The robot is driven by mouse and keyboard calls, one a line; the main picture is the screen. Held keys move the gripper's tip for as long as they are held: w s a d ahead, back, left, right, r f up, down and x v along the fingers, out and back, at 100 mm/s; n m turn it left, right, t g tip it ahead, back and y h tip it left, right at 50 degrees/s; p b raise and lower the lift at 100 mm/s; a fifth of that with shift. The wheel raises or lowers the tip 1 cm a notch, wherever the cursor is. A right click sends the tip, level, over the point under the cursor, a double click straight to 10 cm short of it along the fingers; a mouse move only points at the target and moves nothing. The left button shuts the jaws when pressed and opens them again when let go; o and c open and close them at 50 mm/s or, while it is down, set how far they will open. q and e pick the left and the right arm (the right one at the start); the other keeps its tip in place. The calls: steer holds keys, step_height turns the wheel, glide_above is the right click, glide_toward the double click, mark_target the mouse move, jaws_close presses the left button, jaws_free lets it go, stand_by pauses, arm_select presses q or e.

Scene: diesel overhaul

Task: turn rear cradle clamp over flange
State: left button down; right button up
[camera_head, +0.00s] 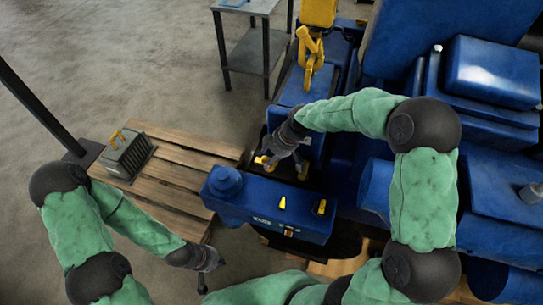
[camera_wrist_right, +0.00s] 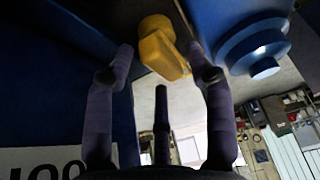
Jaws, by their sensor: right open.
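A yellow clamp piece (camera_wrist_right: 160,48) shows in the right wrist view, between and just beyond the fingertips of my right gripper (camera_wrist_right: 163,65). The fingers are spread apart; I cannot tell whether either one touches it. In the head view my right gripper (camera_head: 270,156) reaches down at the far side of the blue engine part, with some yellow (camera_head: 262,161) showing at its fingertips. A round stepped blue flange (camera_wrist_right: 252,46) is to the right of the clamp in the wrist view. My left gripper (camera_head: 205,272) hangs low at the left, away from the engine; its fingers are unclear.
A blue housing (camera_head: 262,215) with small yellow pieces (camera_head: 320,207) is in front of the right gripper. A wooden pallet (camera_head: 180,180) holds a grey box (camera_head: 127,155) at left. A metal table (camera_head: 250,55) stands behind. Blue machinery (camera_head: 490,75) fills the right.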

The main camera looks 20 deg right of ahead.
jaws_close()
